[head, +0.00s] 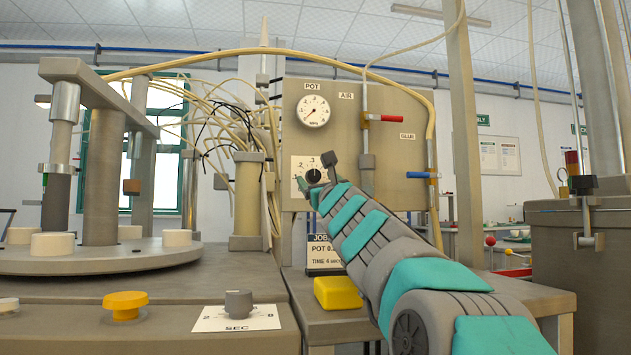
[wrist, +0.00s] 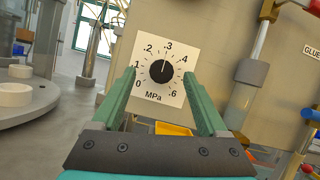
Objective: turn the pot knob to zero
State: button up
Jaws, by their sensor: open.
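The pot knob is a round black knob (wrist: 162,72) on a white dial plate (wrist: 145,49) marked 0 to .6 MPa. Its light pointer line is at about .3. In the head view the knob (head: 313,176) is on the grey panel below the round gauge labelled POT (head: 314,111). My gripper (wrist: 160,76) is open, with one green finger on each side of the dial in the wrist view. The knob shows between the fingertips, and nothing is gripped. In the head view my gripper (head: 318,181) is in front of the dial, partly covering it. I cannot tell the remaining gap.
A red-handled valve (head: 384,118) and a blue-handled valve (head: 422,175) are on the panel's right side. A job card (head: 322,252) and a yellow block (head: 338,293) are below. A round turntable (head: 100,262) is at left, with a SEC knob (head: 238,303) in front.

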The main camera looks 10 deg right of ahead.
aim_at(315, 177)
jog(key=shift+w+d+f, duration=0.1)
jog(key=shift+w, duration=0.2)
jog(key=shift+w+r+p, duration=0.25)
jog(key=shift+w+p, duration=0.1)
jog(key=shift+p+x, duration=0.4)
jog(key=shift+x, duration=0.45)
grip_shut()
